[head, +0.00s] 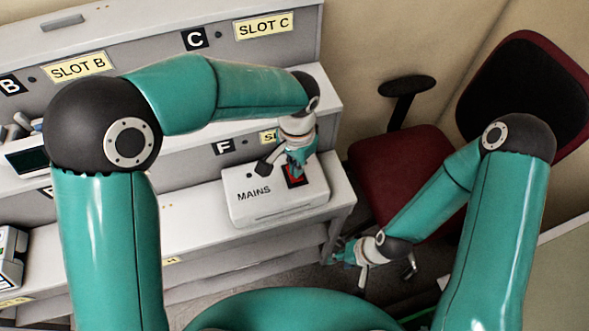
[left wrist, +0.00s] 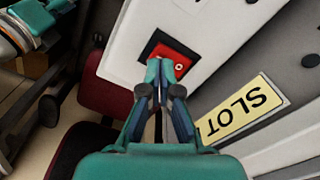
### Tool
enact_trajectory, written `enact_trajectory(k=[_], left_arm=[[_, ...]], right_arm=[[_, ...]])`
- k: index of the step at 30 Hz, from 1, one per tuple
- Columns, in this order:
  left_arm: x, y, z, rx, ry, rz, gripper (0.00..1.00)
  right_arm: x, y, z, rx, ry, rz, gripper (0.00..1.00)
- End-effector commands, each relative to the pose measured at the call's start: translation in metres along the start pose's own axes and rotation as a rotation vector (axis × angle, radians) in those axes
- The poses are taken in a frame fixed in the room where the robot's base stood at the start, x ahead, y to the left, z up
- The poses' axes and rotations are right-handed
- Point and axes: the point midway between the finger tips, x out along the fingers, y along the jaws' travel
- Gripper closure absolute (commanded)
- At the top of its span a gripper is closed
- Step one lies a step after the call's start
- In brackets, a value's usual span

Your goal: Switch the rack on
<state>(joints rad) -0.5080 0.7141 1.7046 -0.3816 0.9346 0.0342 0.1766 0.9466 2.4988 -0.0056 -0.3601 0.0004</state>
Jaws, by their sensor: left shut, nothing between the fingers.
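The mains box (head: 262,205) is a white box marked MAINS on the rack's lower shelf, at the right end. Its red rocker switch (head: 297,180) in a black frame shows partly behind my left gripper. In the left wrist view the red switch (left wrist: 180,57) has a white round mark on its visible part. My left gripper (head: 297,168) is shut and empty, with its fingertips at the switch; I cannot tell whether they touch it. It also shows in the left wrist view (left wrist: 160,68). My right gripper (head: 345,252) hangs low beside the rack's right end, too small to read.
The rack (head: 185,208) has shelves with labels SLOT B (head: 78,67) and SLOT C (head: 263,27). A dark red chair (head: 395,165) stands right of the rack, close to my right arm. A device (head: 10,258) sits at the lower left.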

Motion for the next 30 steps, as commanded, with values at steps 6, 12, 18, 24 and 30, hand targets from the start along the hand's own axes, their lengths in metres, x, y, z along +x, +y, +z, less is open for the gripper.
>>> enact_trajectory(k=[6, 12, 18, 24, 30], left_arm=[[0.0, -0.0001, 0.0, 0.0, 0.0, 0.0, 1.0], [0.0, -0.0002, 0.0001, 0.0, 0.0, 0.0, 1.0], [0.0005, -0.0003, 0.0002, -0.001, 0.0, 0.0, 1.0], [0.0033, -0.0004, 0.0004, -0.001, 0.0, 0.0, 1.0], [0.0065, -0.0005, 0.0005, -0.002, 0.0, 0.0, 1.0]], right_arm=[[0.0, 0.0, 0.0, 0.0, 0.0, 0.0, 0.6], [0.0, 0.0, 0.0, 0.0, 0.0, 0.0, 0.6], [0.0005, 0.0002, 0.0, 0.0, 0.0, 0.0, 0.6], [0.0026, 0.0009, 0.0, 0.0, 0.0, 0.0, 0.6], [0.0049, 0.0018, 0.0, 0.0, 0.0, 0.0, 0.6]])
